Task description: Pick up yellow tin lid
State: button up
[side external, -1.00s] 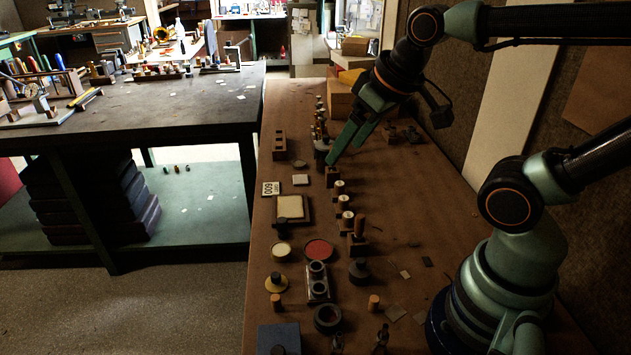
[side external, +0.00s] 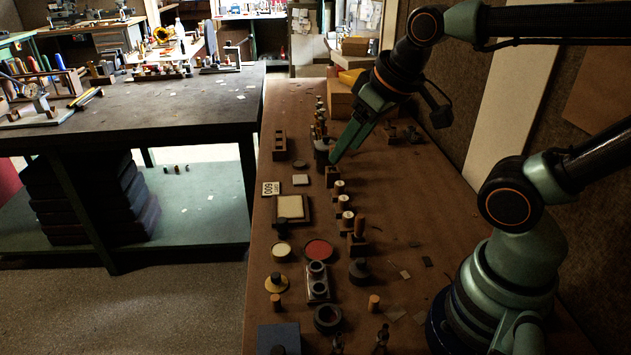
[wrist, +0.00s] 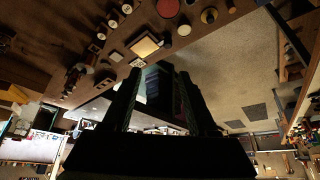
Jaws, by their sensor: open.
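The yellow tin lid (side external: 268,285) looks like a small yellow disc with a dark knob on top. It lies on the near left part of the brown bench, and also shows at the top of the wrist view (wrist: 206,19). My gripper (side external: 337,157) is over the far half of the bench, well away from the lid and higher than the bench top. Its jaws are open, with a gap between the fingers in the wrist view (wrist: 161,76). I see nothing held between them.
A pale round tin (side external: 281,249) and a red round tin (side external: 319,250) sit just behind the lid. A two-cup metal holder (side external: 318,287) stands to its right. A small wooden peg (side external: 276,301) stands in front. A row of spools lines the bench middle.

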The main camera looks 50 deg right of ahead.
jog(key=w+a+f+n+g, duration=0.3)
jog(key=w+a+f+n, duration=0.2)
jog(key=a+n, duration=0.2)
jog(key=n+g, duration=0.3)
jog(key=n, duration=0.3)
send_over(276, 275)
notch_tip(276, 275, down, 7)
jog(key=f, duration=0.7)
jog(key=shift+w+a+f, duration=0.1)
jog(key=shift+a, duration=0.1)
jog(key=shift+d+f, duration=0.15)
jog(key=shift+f, duration=2.45)
jog(key=shift+c, duration=0.3)
grip_shut()
